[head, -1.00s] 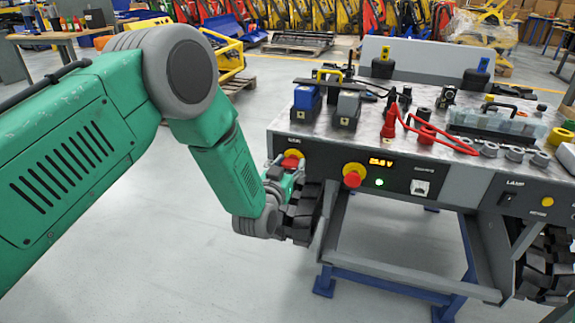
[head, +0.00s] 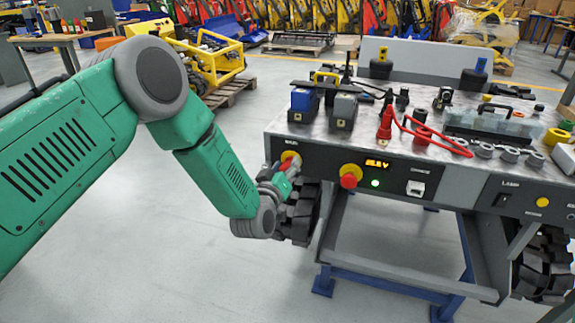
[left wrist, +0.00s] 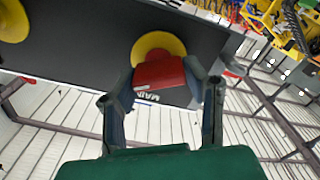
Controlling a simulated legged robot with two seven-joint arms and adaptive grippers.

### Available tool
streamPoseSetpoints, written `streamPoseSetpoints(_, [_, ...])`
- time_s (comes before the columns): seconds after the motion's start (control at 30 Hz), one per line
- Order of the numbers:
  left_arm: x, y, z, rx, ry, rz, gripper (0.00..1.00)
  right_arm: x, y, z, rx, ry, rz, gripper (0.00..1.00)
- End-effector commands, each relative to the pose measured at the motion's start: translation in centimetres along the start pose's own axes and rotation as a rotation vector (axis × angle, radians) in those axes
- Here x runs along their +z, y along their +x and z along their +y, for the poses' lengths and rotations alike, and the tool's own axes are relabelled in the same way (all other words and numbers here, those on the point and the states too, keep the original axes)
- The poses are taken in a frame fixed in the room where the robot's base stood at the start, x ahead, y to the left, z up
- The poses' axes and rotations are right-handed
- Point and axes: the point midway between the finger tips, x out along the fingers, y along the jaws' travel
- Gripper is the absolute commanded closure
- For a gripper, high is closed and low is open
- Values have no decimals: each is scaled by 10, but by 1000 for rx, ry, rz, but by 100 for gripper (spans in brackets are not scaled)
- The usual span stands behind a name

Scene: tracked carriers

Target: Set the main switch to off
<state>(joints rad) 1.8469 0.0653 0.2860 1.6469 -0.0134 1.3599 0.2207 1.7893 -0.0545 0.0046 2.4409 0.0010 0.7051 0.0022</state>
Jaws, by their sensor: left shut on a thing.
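The main switch is a red handle (left wrist: 160,76) on a round yellow plate (left wrist: 157,45), on the dark front panel of the carrier. In the head view its yellow plate (head: 290,158) shows at the panel's left end, below a small label. My left gripper (head: 283,174) is at the switch, partly hiding the handle. In the left wrist view the gripper (left wrist: 166,82) has one finger on each side of the red handle and is shut on it. A white label, partly readable as "MAIN", shows just below the handle. My right gripper is not in view.
A red knob on a yellow base (head: 350,176) sits to the right on the same panel, beside a lit display (head: 378,163) and green lamp (head: 375,183). Batteries (head: 342,110) and red cables (head: 430,135) lie on top. A black track (head: 300,213) stands just below the gripper.

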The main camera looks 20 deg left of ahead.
Motion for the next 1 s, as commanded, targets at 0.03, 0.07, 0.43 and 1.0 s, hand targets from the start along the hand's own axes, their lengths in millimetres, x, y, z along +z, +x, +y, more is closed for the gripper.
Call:
streamPoseSetpoints(0.03, [6,-3,-2,-4,-48,-15,89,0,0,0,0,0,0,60])
streamPoseSetpoints(0.07, [6,-3,-2,-3,-77,-15,89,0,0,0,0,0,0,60])
streamPoseSetpoints(0.43, [8,-3,-4,-7,-428,-17,89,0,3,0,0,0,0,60])
streamPoseSetpoints(1.0, [11,-3,-6,-10,-905,-18,89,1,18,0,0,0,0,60])
